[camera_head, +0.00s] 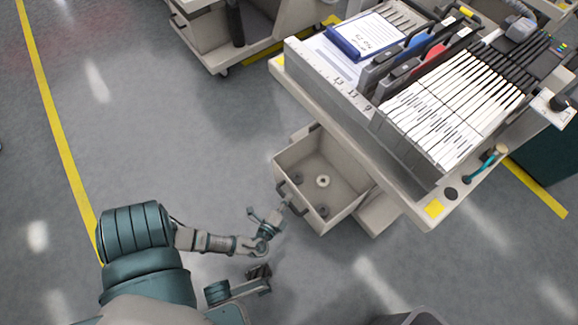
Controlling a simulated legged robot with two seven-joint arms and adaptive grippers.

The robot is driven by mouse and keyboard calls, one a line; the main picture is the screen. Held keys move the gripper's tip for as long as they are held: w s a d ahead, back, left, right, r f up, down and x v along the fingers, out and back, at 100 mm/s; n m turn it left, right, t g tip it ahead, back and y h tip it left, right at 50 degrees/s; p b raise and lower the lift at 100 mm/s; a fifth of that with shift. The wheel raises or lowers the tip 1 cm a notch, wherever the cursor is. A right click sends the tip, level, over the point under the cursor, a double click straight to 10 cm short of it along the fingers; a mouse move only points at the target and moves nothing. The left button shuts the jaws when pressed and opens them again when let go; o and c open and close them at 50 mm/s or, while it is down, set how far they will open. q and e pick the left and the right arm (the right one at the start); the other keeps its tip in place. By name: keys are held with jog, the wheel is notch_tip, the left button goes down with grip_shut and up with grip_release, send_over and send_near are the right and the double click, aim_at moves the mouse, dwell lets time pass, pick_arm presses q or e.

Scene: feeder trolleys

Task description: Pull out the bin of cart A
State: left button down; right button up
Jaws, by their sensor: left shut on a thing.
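A feeder trolley (405,205) with a light top stands at the right, tilted in the view. Its beige bin (335,205) stands pulled out below the top, on the side facing me. The bin is open at the top and holds a pale ring and a few dark round pieces. A dark handle (291,196) is on the bin's front wall. My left gripper (284,203) is shut on this handle, with its fingertips partly hidden against it. My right gripper (262,272) is lower in the view, apart from the bin; its finger opening is too small to tell.
Another trolley (205,35) stands at the top with a dark upright part. The trolley top carries a blue-framed sheet (370,36) and rows of white feeders (455,105). Grey floor (130,130) is clear at the left, with a yellow line (52,125).

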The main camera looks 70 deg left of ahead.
pick_arm(q)
jog(key=shift+d+f, duration=0.15)
jog(key=shift+d, duration=0.35)
jog(key=c, duration=1.2)
grip_release()
jog(key=shift+o, duration=0.3)
jog(key=shift+w+a, duration=0.1)
jog(key=shift+s, duration=0.3)
jog(key=v, duration=1.1)
jog(key=shift+s+d, duration=0.15)
jog(key=shift+d, duration=0.15)
